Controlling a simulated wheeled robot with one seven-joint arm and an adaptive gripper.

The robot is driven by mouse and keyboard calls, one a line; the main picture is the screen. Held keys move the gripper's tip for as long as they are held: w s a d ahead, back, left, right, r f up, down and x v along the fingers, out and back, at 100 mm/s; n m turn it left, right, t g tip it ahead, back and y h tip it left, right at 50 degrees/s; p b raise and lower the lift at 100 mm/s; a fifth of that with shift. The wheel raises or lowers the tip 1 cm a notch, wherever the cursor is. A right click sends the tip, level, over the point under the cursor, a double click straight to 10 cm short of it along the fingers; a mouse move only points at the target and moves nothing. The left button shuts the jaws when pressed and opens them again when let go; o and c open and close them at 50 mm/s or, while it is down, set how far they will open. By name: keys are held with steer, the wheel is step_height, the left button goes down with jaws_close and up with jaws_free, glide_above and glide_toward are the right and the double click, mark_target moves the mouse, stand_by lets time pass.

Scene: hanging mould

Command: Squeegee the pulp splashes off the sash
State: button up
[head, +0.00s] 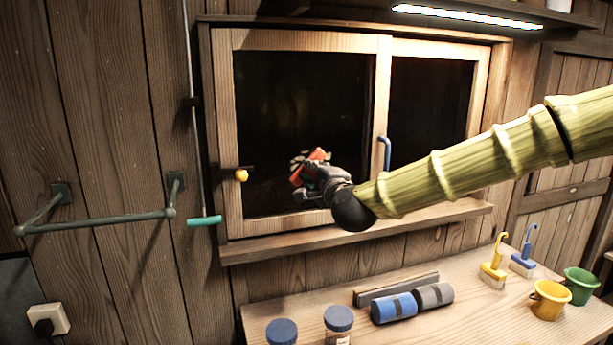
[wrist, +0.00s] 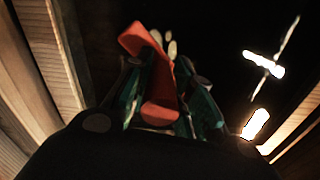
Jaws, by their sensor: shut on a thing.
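The sash (head: 382,85) is a pale wooden frame around a dark left pane (head: 300,110). My gripper (head: 314,184) is in front of the lower middle of that pane, shut on a red-orange tool, the squeegee (head: 318,155). In the wrist view the squeegee (wrist: 160,75) sits between my teal-padded fingers (wrist: 158,115). Several pale splashes (wrist: 172,48) show just beyond it in the wrist view. In the head view pale spots show beside the squeegee, partly hidden by it and my gripper. I cannot tell whether the squeegee touches the glass.
A yellow knob (head: 242,175) is on the sash's left side and a blue handle (head: 386,153) on its right. A wooden sill (head: 350,231) juts out below. A cord with a teal grip (head: 204,221) and a wall rail (head: 100,222) are left. Bottles, brushes and buckets stand on the bench (head: 480,315).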

steer(key=w+d+b, duration=0.2)
steer(key=d, duration=0.6)
steer(key=shift+w, duration=0.3)
stand_by(0.6)
steer(key=shift+b+v, duration=0.5)
steer(key=shift+v, duration=2.4)
steer(key=shift+b+v, duration=0.3)
steer(key=shift+v, duration=1.2)
